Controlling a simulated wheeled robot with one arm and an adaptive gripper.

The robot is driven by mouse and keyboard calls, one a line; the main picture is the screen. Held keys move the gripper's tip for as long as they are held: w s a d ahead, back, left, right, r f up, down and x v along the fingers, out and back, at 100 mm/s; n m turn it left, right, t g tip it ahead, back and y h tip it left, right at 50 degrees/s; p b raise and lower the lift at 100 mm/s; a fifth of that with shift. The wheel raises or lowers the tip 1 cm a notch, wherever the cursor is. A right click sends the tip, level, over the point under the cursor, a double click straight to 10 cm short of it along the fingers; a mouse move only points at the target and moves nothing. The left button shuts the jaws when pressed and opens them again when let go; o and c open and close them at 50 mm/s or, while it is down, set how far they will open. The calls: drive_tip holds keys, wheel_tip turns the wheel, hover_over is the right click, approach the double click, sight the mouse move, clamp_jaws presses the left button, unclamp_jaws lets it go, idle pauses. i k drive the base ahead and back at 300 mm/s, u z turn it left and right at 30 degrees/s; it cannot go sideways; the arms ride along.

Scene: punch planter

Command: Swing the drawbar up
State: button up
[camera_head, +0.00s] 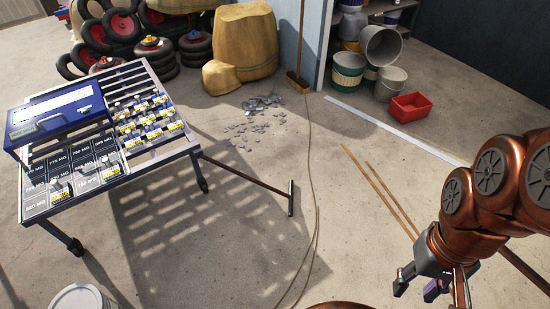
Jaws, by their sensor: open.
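The drawbar (245,178) is a thin dark bar on the right side of the blue slatted cart (172,152). It slopes down and to the right from the cart's frame. It ends in a short dark crosswise handle (291,198), which hangs low, close to the floor; whether it touches the floor I cannot tell. My gripper (418,288) is at the lower right, pointing downward, open and empty. It is well to the right of the handle and nearer to the camera, apart from it.
The cart carries a blue case (60,113) and several labelled boxes. A cord (313,222) runs along the floor right of the handle, and two thin rods (380,188) lie beyond. A white bucket (82,298) stands lower left. Floor between handle and gripper is mostly clear.

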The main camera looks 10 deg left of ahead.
sight(290, 197)
drive_tip(key=u, duration=0.8)
drive_tip(key=i, duration=1.8)
drive_tip(key=u, duration=0.8)
